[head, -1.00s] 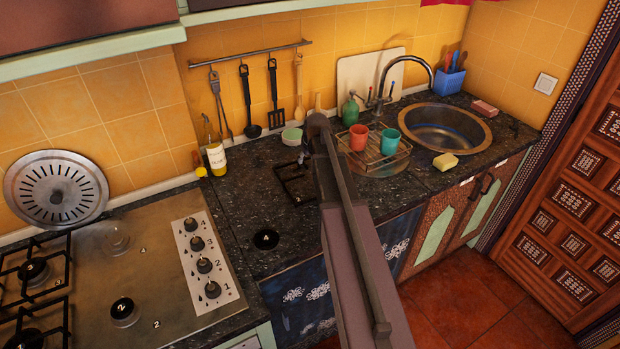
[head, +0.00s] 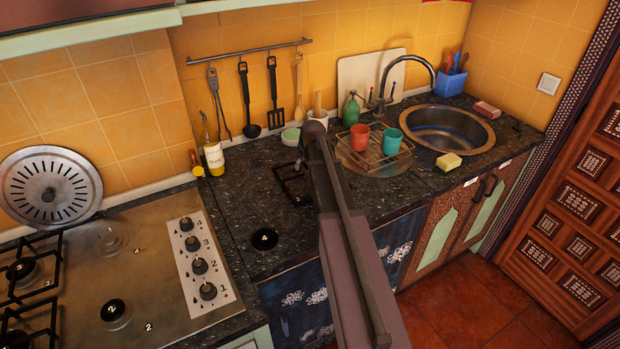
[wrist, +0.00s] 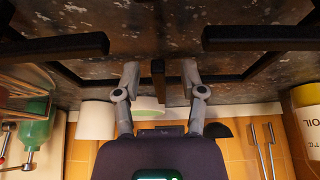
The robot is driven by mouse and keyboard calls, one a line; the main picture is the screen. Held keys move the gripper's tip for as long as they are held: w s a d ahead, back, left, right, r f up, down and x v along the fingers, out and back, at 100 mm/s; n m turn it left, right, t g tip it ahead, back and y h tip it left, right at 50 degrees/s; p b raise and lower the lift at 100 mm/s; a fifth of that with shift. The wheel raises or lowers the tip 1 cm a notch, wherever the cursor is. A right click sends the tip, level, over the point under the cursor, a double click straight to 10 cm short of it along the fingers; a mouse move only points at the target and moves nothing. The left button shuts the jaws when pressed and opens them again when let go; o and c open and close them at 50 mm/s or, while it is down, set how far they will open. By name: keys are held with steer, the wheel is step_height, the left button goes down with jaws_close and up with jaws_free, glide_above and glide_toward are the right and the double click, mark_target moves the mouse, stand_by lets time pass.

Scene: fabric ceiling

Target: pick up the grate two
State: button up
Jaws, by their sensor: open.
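A black metal grate (head: 291,187) lies on the dark speckled counter, just left of my arm in the head view. My arm hides its right part. In the wrist view the grate's dark bars (wrist: 262,38) fill the upper part, very close. My gripper (wrist: 160,72) is open, and one short bar of the grate (wrist: 158,82) shows between its two fingers. I cannot tell whether the fingers touch it. In the head view my gripper is mostly hidden by my arm. More black grates (head: 28,316) sit on the stove at the left.
An oil bottle (head: 213,154), a green bowl (head: 291,135) and a white cup (head: 317,117) stand at the back. A dish rack (head: 374,158) with red and teal cups is right of my arm. A loose burner cap (head: 264,239) lies in front of the grate.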

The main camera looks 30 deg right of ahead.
jaws_close()
steer(key=shift+r, duration=0.1)
stand_by(0.6)
step_height(320, 180, up, 3)
steer(key=p, duration=0.3)
steer(key=shift+r, duration=0.15)
steer(key=shift+s+a+r+p, duration=0.2)
steer(key=shift+s+p, duration=0.1)
steer(key=shift+p, duration=0.15)
steer(key=s+a, duration=0.1)
steer(key=s, duration=0.3)
steer(key=s+a, duration=0.2)
steer(key=s, duration=0.3)
steer(key=s+a+r+p, duration=0.1)
steer(key=s+a, duration=0.1)
steer(key=s, duration=0.3)
steer(key=shift+s+a, duration=0.2)
steer(key=shift+d, duration=0.1)
